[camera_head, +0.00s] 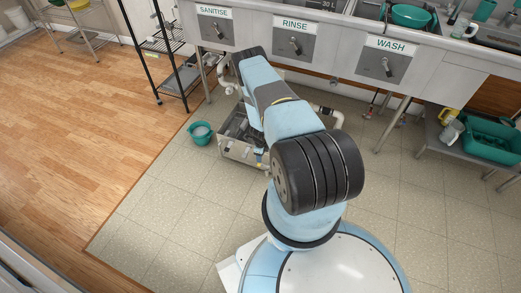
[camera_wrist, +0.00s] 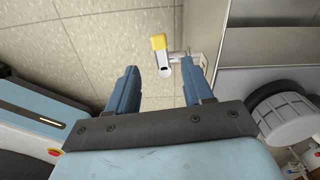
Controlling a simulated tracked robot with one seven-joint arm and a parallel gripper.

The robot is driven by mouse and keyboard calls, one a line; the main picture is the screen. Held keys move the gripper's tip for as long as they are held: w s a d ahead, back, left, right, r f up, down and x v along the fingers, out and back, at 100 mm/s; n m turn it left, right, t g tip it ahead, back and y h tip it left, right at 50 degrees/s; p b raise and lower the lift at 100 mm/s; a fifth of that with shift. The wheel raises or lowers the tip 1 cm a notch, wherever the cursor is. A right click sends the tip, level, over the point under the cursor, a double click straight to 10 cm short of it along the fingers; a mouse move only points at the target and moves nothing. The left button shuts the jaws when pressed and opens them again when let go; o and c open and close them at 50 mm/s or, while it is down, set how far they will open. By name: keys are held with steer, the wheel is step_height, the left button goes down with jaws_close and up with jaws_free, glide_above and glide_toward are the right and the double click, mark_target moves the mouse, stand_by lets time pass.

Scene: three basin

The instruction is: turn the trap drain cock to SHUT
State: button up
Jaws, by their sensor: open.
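The trap drain cock (camera_wrist: 163,60) is a small silver fitting on a short stem from the pale trap wall (camera_wrist: 199,28) in the wrist view. Its yellow handle (camera_wrist: 158,42) shows at its upper end. No SHUT marking is readable. The metal trap box (camera_head: 238,150) stands on the floor under the sinks in the head view, with a small yellow spot (camera_head: 259,159) at its near right end, partly behind my arm. My gripper (camera_wrist: 161,66) is open and empty. In the wrist view the cock appears between and beyond its fingertips; contact cannot be seen. In the head view my arm hides the gripper.
A green bucket (camera_head: 201,133) stands left of the trap. White pipes (camera_head: 327,113) and a grey round fitting (camera_wrist: 287,117) are close by. Sink panels overhang behind. A low shelf with a green basin (camera_head: 490,139) is at right. Tiled floor in front is clear.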

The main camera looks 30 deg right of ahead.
step_height(320, 180, up, 6)
stand_by(0.4)
